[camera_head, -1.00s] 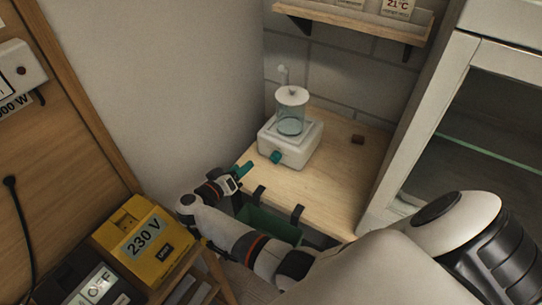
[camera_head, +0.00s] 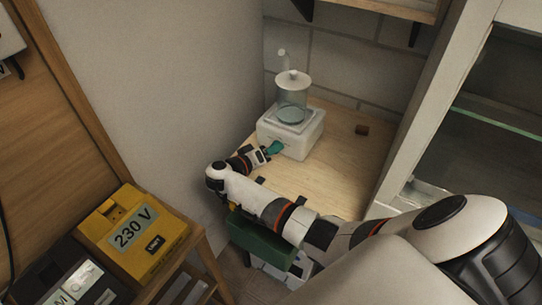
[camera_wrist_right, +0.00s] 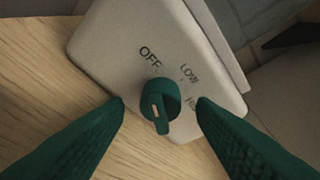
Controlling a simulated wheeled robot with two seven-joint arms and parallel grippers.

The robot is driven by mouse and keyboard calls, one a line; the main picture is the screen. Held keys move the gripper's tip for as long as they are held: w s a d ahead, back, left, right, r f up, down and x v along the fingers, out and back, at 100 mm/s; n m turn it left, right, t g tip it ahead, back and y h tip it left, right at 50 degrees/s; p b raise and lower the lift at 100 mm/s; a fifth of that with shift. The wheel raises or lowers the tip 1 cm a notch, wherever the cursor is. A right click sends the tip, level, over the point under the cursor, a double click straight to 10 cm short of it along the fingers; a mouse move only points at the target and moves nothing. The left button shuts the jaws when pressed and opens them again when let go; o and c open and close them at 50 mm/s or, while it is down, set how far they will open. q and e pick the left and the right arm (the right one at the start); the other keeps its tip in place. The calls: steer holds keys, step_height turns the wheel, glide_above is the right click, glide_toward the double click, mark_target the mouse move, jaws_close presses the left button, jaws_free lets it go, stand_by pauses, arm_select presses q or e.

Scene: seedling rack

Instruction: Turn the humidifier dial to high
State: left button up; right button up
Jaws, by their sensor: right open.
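The humidifier (camera_head: 290,138) is a white box with a clear tank and pale lid, standing on a wooden top. Its green dial (camera_wrist_right: 161,102) is on the face with OFF, LOW and a partly hidden third label beginning with H. The dial's grip, with a pale mark, points toward the bottom of the wrist view. My right gripper (camera_head: 267,151) is at the dial, open. In the wrist view its two green fingers (camera_wrist_right: 160,108) stand either side of the dial with gaps. In the head view fingers and dial blend together. My left gripper is out of view.
A small brown block (camera_head: 362,130) lies on the wooden top (camera_head: 335,177). A green bin (camera_head: 262,240) is below its front edge, under my right arm. A yellow 230 V box (camera_head: 133,235) stands lower left. A wall is left of the humidifier and a glass-fronted cabinet right.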

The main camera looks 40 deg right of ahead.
steer(key=shift+w+d, duration=0.1)
steer(key=shift+d, duration=0.25)
